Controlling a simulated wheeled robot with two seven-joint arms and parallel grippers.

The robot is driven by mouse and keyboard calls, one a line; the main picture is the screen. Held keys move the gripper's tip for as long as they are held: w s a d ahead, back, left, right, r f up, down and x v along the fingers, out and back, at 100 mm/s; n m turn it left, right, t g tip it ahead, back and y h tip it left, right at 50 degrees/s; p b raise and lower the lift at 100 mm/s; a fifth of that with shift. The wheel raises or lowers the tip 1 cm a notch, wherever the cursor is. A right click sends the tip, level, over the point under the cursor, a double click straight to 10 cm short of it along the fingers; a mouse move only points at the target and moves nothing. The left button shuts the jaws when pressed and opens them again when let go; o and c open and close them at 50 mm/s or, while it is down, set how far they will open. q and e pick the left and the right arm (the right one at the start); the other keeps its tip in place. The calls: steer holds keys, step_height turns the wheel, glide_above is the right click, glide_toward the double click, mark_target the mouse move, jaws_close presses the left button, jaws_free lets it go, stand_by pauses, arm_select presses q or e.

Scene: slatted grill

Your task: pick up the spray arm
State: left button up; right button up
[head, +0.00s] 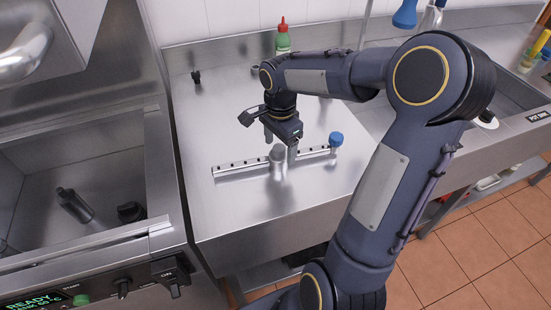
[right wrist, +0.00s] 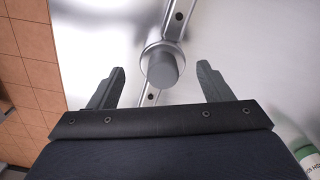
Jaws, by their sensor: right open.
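The spray arm (head: 238,167) is a long metal bar with small dark holes, lying on the steel counter. A round hub (head: 277,158) rises at its middle. In the right wrist view the hub (right wrist: 162,66) sits between and slightly beyond the fingertips, with the bar (right wrist: 177,18) running past it. My right gripper (head: 281,142) is open, just above the hub. Its fingers (right wrist: 160,86) stand on either side, with gaps showing. My left gripper is not in view.
A small blue-capped container (head: 336,139) stands at the bar's right end. A green bottle with a red tip (head: 283,38) stands at the back of the steel counter (head: 225,215). A sunken basin (head: 100,180) holding dark items lies left. The counter's front is clear.

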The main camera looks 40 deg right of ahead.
mark_target(279, 155)
step_height(279, 155, down, 4)
steer(key=shift+w+f, duration=0.1)
steer(key=shift+w, duration=0.05)
steer(key=c, duration=1.3)
